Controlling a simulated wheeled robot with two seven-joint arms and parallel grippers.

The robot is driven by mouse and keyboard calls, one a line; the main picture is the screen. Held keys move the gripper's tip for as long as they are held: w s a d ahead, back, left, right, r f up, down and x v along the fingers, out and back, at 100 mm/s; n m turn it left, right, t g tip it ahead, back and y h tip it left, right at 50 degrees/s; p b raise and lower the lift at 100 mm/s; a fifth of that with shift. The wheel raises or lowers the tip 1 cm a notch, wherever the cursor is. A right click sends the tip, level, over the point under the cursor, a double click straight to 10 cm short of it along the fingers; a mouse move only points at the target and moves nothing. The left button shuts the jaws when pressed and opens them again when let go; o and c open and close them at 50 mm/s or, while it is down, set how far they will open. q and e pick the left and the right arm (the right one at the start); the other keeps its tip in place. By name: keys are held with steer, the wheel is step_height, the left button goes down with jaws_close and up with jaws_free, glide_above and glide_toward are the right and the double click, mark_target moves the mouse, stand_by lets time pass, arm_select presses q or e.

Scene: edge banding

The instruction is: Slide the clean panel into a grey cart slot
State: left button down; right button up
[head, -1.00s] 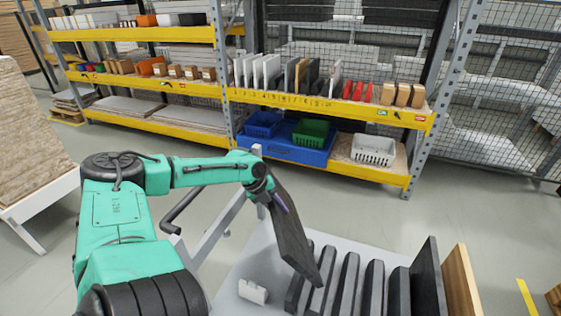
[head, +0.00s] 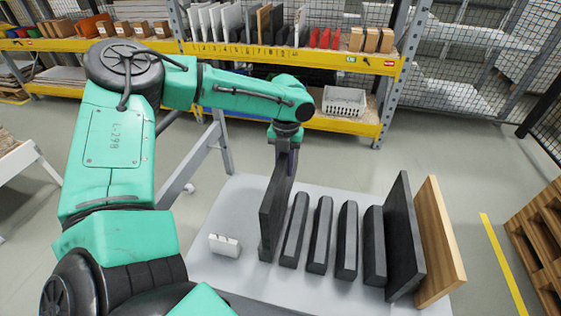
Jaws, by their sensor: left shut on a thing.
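The held panel (head: 271,212) is dark grey and stands nearly upright at the left end of the row of dividers on the grey cart (head: 215,272). My left gripper (head: 287,150) is shut on its upper far part; the fingertips are partly hidden by the wrist. Several dark dividers (head: 320,236) stand to the right of the panel, with slots between them. The panel's lower edge is low near the leftmost divider; I cannot tell whether it is fully seated in a slot. My right gripper is not in view.
Another dark panel (head: 404,240) and a wood-coloured panel (head: 440,242) stand at the cart's right end. A small white block (head: 224,245) lies on the cart's left. Storage shelving (head: 240,50) stands behind, and a wooden pallet (head: 540,235) is at the right.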

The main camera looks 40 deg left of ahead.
arm_select(q)
steer(key=shift+w+f+b, duration=0.1)
steer(key=shift+f+b, duration=3.45)
steer(key=shift+f, duration=0.85)
steer(key=c, duration=0.7)
jaws_free()
steer(key=shift+o, duration=0.3)
steer(key=r, duration=0.7)
steer(key=r+p, duration=0.1)
steer(key=r, duration=0.6)
steer(key=shift+w+a+r, duration=0.1)
steer(key=shift+w+r, duration=0.1)
steer(key=shift+r, duration=0.15)
